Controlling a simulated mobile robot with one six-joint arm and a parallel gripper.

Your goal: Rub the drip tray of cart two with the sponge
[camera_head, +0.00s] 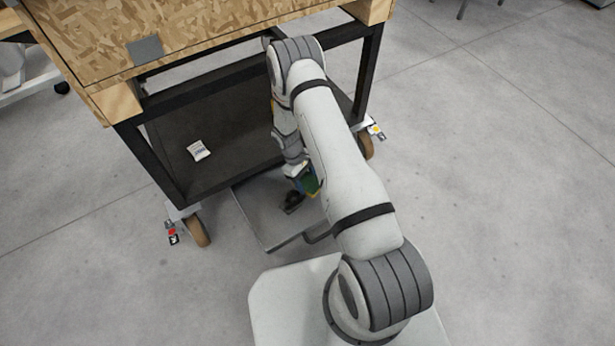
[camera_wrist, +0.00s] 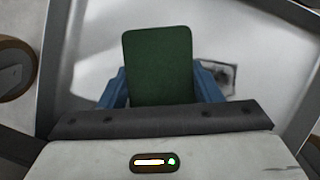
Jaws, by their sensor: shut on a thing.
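The drip tray (camera_head: 262,222) is a shallow grey metal tray sticking out low at the front of the cart (camera_head: 170,185). I can read no cart number. My gripper (camera_head: 307,183) reaches down over the tray's right part, largely hidden by my arm. In the wrist view my gripper's blue fingers (camera_wrist: 160,82) are shut on the green sponge (camera_wrist: 158,60). The tray (camera_wrist: 92,62) lies behind the sponge, with raised rims on both sides. A dark squarish mark (camera_wrist: 228,72) shows on it, partly behind the right finger. I cannot tell whether the sponge touches the tray.
The cart has a chipboard top (camera_head: 190,35) and a dark lower shelf (camera_head: 235,125) with a small white packet (camera_head: 198,150) on it. Caster wheels (camera_head: 199,231) stand at the cart's lower corners. The concrete floor (camera_head: 500,170) is clear to the right.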

